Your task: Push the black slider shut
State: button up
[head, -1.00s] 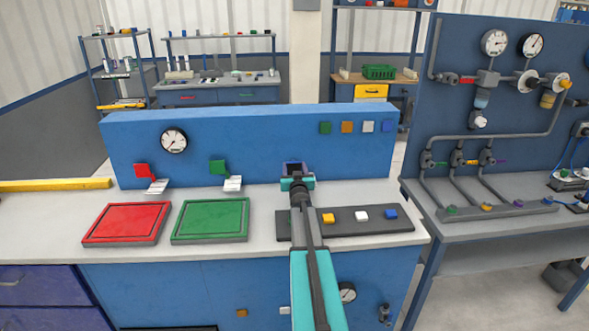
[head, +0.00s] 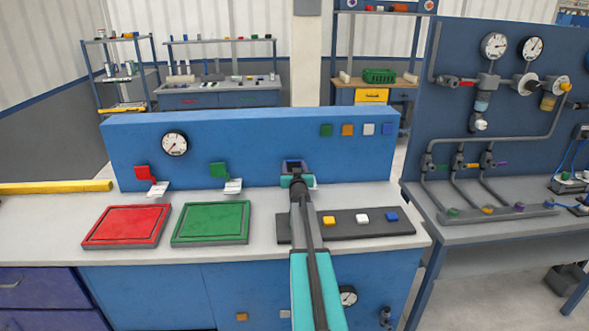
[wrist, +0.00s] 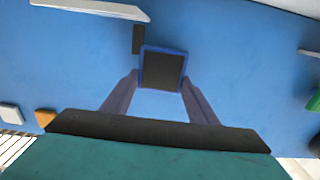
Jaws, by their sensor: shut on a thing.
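My gripper (wrist: 160,82) reaches the blue upright panel at the back of the bench. In the wrist view its two purple-grey fingers close in on a dark square block with a blue rim (wrist: 163,70), which I take to be the black slider. The fingertips sit at its left and right sides. A narrow dark strip (wrist: 137,40) lies on the panel just beside it. In the head view my gripper (head: 296,181) covers most of this spot, and only a dark, blue-edged top (head: 293,165) shows above it. How far the slider is shut cannot be told.
A red tray (head: 127,226) and a green tray (head: 210,222) lie to the left on the bench. A dark strip with coloured buttons (head: 345,225) lies under and right of my arm. Red (head: 144,173) and green (head: 218,170) fittings stick out of the panel.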

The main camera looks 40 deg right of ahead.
jog(key=shift+w+d+r, duration=0.1)
jog(key=shift+r, duration=0.1)
jog(key=o, duration=1.1)
jog(key=shift+c, duration=0.2)
jog(key=o, duration=0.4)
jog(key=shift+w+d+f, duration=0.1)
jog(key=shift+f, duration=0.1)
jog(key=shift+o, duration=0.2)
jog(key=shift+r, duration=0.1)
jog(key=b+v, duration=0.2)
jog(key=v, duration=1.2)
jog(key=shift+b, duration=0.35)
jog(key=shift+r, duration=0.1)
